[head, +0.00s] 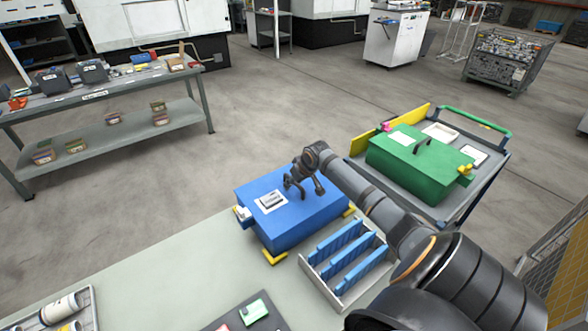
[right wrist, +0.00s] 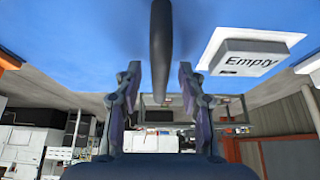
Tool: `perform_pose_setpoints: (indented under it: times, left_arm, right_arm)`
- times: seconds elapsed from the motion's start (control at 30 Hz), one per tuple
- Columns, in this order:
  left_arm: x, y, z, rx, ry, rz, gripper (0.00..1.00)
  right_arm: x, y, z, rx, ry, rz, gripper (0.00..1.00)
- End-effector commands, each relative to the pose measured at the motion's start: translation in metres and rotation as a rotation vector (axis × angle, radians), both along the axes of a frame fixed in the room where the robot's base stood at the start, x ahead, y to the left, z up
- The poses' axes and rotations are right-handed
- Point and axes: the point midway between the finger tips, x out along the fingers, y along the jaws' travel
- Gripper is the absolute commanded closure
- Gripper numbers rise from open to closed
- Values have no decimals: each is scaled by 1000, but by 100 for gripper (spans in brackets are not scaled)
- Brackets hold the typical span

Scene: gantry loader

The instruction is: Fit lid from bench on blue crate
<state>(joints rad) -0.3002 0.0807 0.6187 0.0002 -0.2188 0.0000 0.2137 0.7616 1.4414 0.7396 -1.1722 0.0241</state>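The blue crate (head: 285,236) stands on the bench in the head view. Its top is covered by a flat blue surface, which looks like the lid (head: 318,205) in place; I cannot make out a seam. A dark handle (right wrist: 160,45) stands on this blue surface in the right wrist view. My right gripper (head: 303,190) is over the blue top in the head view. In the right wrist view its fingers (right wrist: 158,90) are apart, one on each side of the handle, with gaps visible. My left gripper is not in view.
A label block (right wrist: 255,55) reading "Empty" sits beside the handle. A white tray with blue dividers (head: 372,287) stands right of the crate. A green crate (head: 405,170) rests on a cart (head: 455,208). The bench (head: 165,272) is clear left of the blue crate.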

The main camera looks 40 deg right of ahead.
Motion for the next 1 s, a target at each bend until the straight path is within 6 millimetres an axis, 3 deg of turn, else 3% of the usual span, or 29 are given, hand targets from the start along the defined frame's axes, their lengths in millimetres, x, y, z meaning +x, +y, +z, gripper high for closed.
perform_pose_setpoints:
  times: [0.4,1.0]
  left_arm:
    - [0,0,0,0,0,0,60]
    - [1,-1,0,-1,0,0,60]
  right_arm:
    - [-32,1,57,-8,-2,1,60]
    - [-36,4,65,-1,-2,1,60]
